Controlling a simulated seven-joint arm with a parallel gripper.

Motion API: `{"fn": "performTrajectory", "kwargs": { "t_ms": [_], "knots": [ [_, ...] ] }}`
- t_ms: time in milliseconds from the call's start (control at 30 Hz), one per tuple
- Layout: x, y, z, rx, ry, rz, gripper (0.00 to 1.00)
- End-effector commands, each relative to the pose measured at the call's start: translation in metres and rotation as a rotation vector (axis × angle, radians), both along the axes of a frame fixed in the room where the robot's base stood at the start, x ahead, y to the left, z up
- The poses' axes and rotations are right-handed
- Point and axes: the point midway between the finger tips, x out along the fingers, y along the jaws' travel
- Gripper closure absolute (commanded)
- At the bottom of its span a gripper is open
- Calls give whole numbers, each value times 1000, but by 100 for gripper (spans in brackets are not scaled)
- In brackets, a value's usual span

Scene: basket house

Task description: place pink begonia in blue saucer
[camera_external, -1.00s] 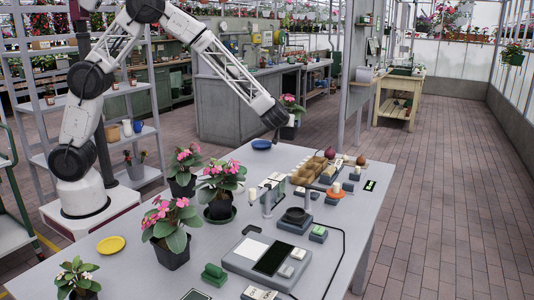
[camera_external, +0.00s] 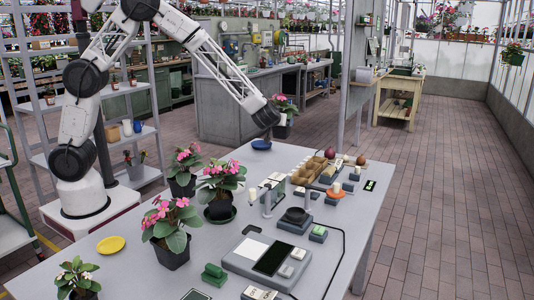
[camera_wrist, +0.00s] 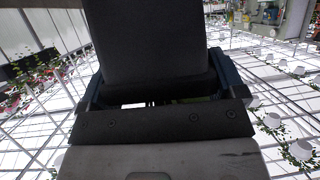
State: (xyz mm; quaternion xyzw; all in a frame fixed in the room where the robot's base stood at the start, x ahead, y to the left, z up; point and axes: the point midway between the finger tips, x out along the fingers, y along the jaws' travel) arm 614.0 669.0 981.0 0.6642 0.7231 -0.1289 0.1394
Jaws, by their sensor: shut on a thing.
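A pink begonia (camera_external: 285,104) with green leaves shows at the far end of the table, just beyond the end of my arm. My gripper (camera_wrist: 163,90) is shut on its pot, and the large dark shape in the wrist view seems to be that pot (camera_wrist: 148,40). In the outside view my wrist hides the fingers and part of the pot. The blue saucer (camera_external: 261,144) lies empty on the table's far left corner, below and slightly left of the held plant. The plant is apart from the saucer, raised above it and tilt is hard to tell.
Several other pink-flowered pots (camera_external: 172,224) stand along the table's left side. A yellow saucer (camera_external: 111,244) lies near the front left. A brown egg-carton-like tray (camera_external: 310,170) and small items sit right of the blue saucer.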

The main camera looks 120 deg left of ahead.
Motion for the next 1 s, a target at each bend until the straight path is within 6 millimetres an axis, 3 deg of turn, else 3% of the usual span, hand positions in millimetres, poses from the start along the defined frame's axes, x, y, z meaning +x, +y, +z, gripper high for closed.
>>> {"fn": "performTrajectory", "kwargs": {
  "t_ms": [467, 1000],
  "knots": [
    [-97, -17, -6, 12, 2, -29, 42],
    [-198, -56, -24, 1, 2, -69, 42]
  ]
}}
